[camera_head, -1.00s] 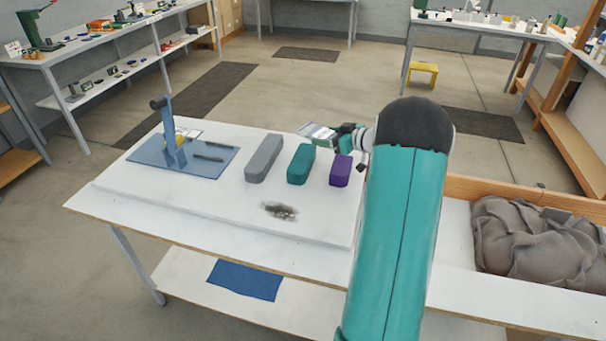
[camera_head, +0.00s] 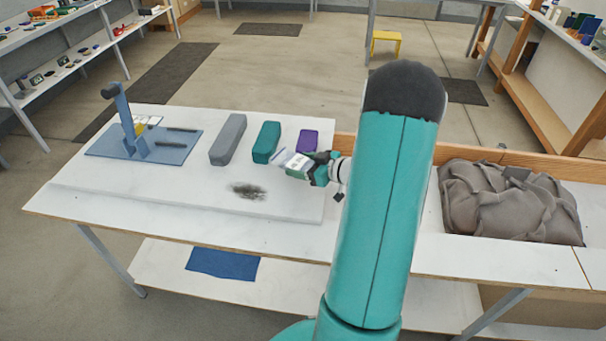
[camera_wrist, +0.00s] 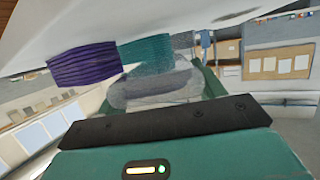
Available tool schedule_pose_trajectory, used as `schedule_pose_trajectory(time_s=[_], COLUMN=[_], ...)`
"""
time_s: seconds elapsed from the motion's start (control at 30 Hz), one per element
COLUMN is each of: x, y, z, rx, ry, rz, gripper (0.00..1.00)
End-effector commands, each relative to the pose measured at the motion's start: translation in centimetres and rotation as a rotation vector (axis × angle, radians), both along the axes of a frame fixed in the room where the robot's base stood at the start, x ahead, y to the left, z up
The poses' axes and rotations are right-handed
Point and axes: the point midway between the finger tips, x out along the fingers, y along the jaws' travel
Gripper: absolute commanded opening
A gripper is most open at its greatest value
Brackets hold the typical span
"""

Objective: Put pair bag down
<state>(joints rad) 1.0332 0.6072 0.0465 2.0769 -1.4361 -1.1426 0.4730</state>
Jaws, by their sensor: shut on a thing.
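My gripper (camera_head: 312,169) is shut on the pair bag (camera_head: 289,161), a small pale, clear-looking bag. It holds the bag above the right part of the white worktable, in front of the purple block. In the wrist view the bag (camera_wrist: 150,90) shows as a translucent grey shape just beyond the dark gripper edge. My teal arm hides part of the table to the right of the gripper. Whether the bag touches the table is hard to tell.
A grey block (camera_head: 228,139), a teal block (camera_head: 266,142) and a purple block (camera_head: 307,140) stand on the table. A blue press (camera_head: 128,125) is at left. A dark smudge (camera_head: 248,190) marks the front. A grey crumpled bundle (camera_head: 510,200) lies at right. The front-left tabletop is clear.

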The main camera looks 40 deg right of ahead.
Motion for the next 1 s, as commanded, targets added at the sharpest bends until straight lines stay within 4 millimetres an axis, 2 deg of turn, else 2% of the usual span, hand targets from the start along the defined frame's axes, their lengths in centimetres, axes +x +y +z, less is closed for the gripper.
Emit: schedule_pose_trajectory(time_s=[0.07, 0.23, 0.63, 0.67, 0.73, 0.77, 1.0], x=[-0.6, -0.4, -0.4, -0.4, -0.4, -0.4, -0.4], y=[0.3, 0.1, 0.1, 0.1, 0.1, 0.1, 0.1], z=[-0.9, -3.4, -4.0, -3.9, -3.9, -3.9, -3.9], rx=[0.003, 0.002, 0.001, 0.001, 0.001, 0.001, 0.0], ry=[0.002, 0.001, 0.0, 0.0, 0.0, 0.0, 0.0], rz=[-0.002, 0.0, 0.001, 0.0, 0.0, 0.0, 0.0], gripper=[0.42, 0.42, 0.42, 0.72, 0.86, 0.9, 0.9])
